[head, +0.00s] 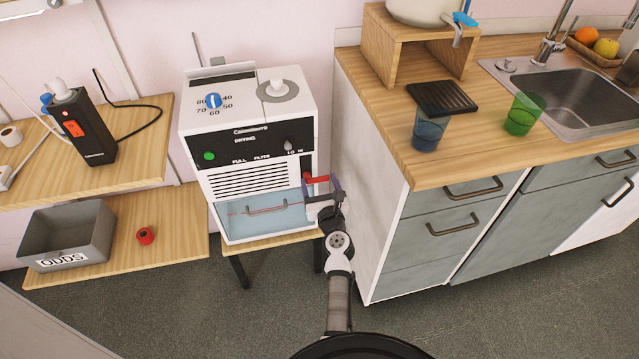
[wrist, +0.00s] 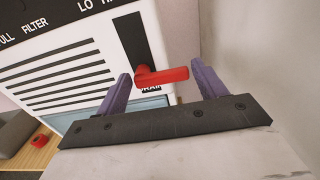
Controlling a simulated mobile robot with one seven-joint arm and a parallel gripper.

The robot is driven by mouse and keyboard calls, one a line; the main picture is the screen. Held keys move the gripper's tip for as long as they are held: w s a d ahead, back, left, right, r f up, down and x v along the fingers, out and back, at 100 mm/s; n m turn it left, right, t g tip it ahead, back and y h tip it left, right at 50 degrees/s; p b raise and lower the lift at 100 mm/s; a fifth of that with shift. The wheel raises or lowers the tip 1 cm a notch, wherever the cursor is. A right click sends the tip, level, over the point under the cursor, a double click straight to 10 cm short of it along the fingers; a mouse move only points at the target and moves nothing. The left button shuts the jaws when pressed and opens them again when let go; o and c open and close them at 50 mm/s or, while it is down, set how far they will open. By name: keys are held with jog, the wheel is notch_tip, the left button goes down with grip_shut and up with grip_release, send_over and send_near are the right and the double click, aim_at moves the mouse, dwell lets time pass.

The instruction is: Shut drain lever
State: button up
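The red drain lever (head: 317,179) is on the front right of the white dehumidifier-like machine (head: 250,150). In the wrist view, the lever (wrist: 163,75) lies roughly level across the lower part of a dark upright slot (wrist: 137,42). A partly hidden label sits just below it. My gripper (head: 324,190) is at the machine's right front edge. Its purple fingers (wrist: 160,84) are spread, one on each side of the lever. Small gaps show between the lever's ends and the fingers. I cannot tell how deep the lever sits between them.
A wooden-topped cabinet (head: 372,190) stands close on the right of my gripper. The machine has a clear tank (head: 265,216) low in front and rests on a small wooden stand (head: 262,243). A grey ODDS bin (head: 75,235) is on the left shelf. Floor in front is open.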

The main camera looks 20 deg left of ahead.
jog(key=c, duration=0.5)
jog(key=shift+c, duration=0.2)
jog(key=n, duration=0.2)
jog(key=r+n, duration=0.1)
jog(key=shift+a+n, duration=0.1)
jog(key=shift+n, duration=0.3)
jog(key=n, duration=0.2)
jog(key=n+b, duration=0.1)
jog(key=shift+s+a+r+n, duration=0.2)
jog(key=shift+r+n, duration=0.1)
jog(key=shift+n, duration=0.1)
jog(key=n, duration=0.3)
jog(key=n+b, duration=0.1)
jog(key=shift+s+a+r, duration=0.2)
jog(key=shift+a+r, duration=0.05)
jog(key=shift+a, duration=0.15)
jog(key=n, duration=0.2)
jog(key=n+b, duration=0.1)
jog(key=n, duration=0.1)
jog(key=a+n+b, duration=0.1)
jog(key=n, duration=0.1)
jog(key=shift+s+a+r, duration=0.1)
jog(key=shift+s+r, duration=0.05)
jog(key=shift+s, duration=0.25)
jog(key=shift+a+n, duration=0.1)
jog(key=shift+n, duration=0.2)
